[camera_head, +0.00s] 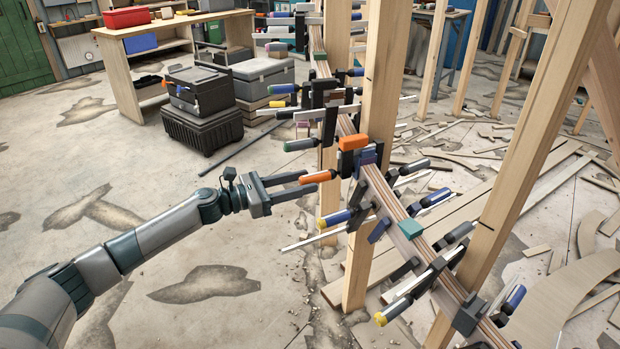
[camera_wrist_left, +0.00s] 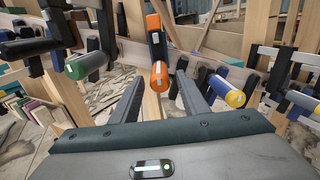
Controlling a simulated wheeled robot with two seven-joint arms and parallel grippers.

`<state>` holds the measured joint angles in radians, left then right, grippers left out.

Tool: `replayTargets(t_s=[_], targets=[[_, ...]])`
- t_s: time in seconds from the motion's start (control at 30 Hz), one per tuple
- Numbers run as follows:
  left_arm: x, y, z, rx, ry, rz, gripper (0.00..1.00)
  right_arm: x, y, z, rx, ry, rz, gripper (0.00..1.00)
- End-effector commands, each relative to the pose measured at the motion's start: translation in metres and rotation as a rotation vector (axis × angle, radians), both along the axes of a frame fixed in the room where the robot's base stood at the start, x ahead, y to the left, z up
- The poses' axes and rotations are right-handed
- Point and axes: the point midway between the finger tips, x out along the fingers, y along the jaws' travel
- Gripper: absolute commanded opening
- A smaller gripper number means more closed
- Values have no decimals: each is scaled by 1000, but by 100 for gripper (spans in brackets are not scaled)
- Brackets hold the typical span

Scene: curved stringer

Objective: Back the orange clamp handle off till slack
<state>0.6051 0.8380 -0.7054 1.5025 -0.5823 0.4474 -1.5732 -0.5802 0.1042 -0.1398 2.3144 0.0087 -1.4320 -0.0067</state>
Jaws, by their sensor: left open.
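The orange clamp handle (camera_head: 317,176) points left from a clamp on the curved laminated stringer (camera_head: 395,207). An orange block-like clamp part (camera_head: 352,142) sits just above and to its right. My left gripper (camera_head: 304,184) is open, its fingers reaching toward the handle from the left. In the left wrist view the handle's round end (camera_wrist_left: 159,76) lies between and ahead of the two open fingers (camera_wrist_left: 158,92). I see no grip on it; whether a finger touches it I cannot tell. My right gripper is not in view.
Neighbouring clamps crowd the stringer, with a green-ended handle (camera_head: 300,145) above and a yellow-ended blue handle (camera_head: 334,218) below. Wooden posts (camera_head: 380,90) stand behind. Black cases (camera_head: 200,110) stand at the back left. The floor left of the stringer is open; offcuts lie right.

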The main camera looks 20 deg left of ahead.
Motion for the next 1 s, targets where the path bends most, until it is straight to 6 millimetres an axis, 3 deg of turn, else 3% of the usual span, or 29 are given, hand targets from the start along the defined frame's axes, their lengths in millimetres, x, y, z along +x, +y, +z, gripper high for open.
replayTargets(t_s=[0.2,0.6,0.8,1.0], targets=[[15,-17,0,-1,0,0,41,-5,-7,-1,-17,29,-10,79],[18,-20,0,0,0,1,41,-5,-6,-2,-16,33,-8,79],[18,-20,0,0,0,0,0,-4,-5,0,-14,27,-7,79],[18,-20,0,-3,4,1,0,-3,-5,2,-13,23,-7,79]])
